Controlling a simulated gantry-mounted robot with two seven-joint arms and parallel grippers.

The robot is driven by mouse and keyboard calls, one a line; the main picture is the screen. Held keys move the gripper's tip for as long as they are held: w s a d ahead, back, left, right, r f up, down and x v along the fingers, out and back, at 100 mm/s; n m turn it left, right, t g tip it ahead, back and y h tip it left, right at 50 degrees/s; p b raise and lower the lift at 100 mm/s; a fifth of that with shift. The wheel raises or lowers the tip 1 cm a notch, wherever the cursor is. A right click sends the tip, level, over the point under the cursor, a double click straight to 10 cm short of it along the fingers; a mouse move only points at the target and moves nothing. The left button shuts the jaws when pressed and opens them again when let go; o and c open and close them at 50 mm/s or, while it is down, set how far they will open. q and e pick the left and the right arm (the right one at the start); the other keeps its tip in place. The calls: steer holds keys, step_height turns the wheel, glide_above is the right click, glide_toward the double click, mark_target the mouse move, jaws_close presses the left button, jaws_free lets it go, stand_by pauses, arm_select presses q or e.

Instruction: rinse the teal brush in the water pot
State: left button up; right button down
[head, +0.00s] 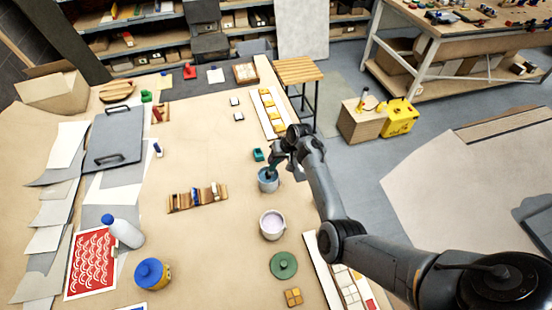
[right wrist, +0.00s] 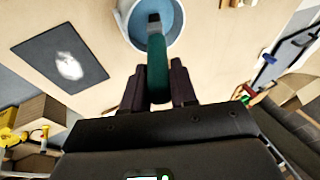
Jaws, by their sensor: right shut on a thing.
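My right gripper (head: 274,166) is shut on the teal brush, right at the water pot. The teal brush (right wrist: 157,68) shows clearly in the right wrist view between the two dark fingers (right wrist: 158,90), its dark end pointing away from me. The blue-grey water pot (head: 268,186) stands on the table under the gripper. In the right wrist view the pot (right wrist: 178,32) has a pale rim and blue inside, and the brush's far end overlaps its opening. I cannot tell how deep the end reaches. My left gripper is not in view.
A pale bucket (head: 272,226) with lilac contents stands nearer, with a green lid (head: 283,265) below it. A small teal object (head: 258,154) lies just behind the pot. A wooden rack (head: 197,197) with several items is to the left. Bare table lies between rack and pot.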

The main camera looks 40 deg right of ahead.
steer(key=shift+f, duration=0.25)
steer(key=shift+f, duration=0.25)
stand_by(0.3)
stand_by(0.4)
stand_by(0.9)
steer(key=shift+f, duration=0.1)
stand_by(0.5)
step_height(320, 180, up, 3)
steer(key=p, duration=0.3)
step_height(320, 180, up, 4)
steer(key=p, duration=0.5)
